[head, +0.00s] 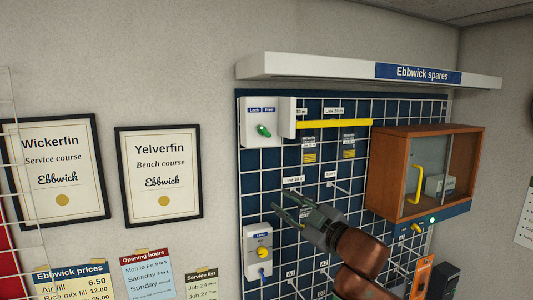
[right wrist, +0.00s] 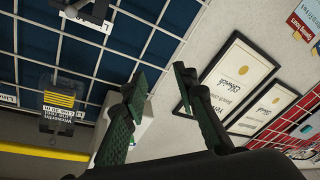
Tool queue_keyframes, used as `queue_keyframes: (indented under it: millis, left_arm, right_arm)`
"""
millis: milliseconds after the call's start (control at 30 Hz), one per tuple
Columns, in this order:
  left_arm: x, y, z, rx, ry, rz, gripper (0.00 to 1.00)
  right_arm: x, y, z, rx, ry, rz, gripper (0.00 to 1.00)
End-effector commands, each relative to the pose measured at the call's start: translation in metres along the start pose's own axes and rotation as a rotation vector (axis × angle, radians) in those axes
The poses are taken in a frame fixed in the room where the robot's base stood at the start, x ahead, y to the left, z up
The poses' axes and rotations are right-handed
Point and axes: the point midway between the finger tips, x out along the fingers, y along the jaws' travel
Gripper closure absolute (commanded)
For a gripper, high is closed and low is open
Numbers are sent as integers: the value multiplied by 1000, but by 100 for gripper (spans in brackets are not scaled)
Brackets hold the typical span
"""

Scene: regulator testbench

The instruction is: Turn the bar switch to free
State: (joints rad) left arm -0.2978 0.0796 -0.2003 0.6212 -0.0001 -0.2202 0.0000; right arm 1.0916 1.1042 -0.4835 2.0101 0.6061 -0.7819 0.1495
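The bar switch is a white box (head: 285,108) at the upper left of the blue grid panel, with "Lock" and "Free" labels on top. Its green knob (head: 263,130) sits below the labels; I cannot tell clearly which label it points to. A yellow bar (head: 345,123) runs right from the box, and also shows in the right wrist view (right wrist: 28,151). My right gripper (head: 281,205) is below and slightly right of the knob, apart from it. Its fingers are spread and empty in the right wrist view (right wrist: 160,80). My left gripper is not in view.
A second white box (head: 252,262) with yellow and blue knobs hangs below. Yellow-striped packs (head: 309,149) hang under the bar. A wooden cabinet (head: 395,150) juts out at right, and a white shelf (head: 310,69) overhangs the panel. Framed certificates (head: 159,215) hang at left.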

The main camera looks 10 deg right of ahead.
Motion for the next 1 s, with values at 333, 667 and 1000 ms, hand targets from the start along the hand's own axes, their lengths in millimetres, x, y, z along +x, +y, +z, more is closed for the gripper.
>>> queue_keyframes:
  millis: [333,667,1000]
  left_arm:
    - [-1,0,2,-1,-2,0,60]
    - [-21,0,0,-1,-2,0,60]
    - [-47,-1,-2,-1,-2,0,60]
  right_arm:
    - [-37,96,-121,-67,158,98,73]
    - [1,105,-136,-65,166,98,73]
    - [60,110,-145,-66,166,100,73]
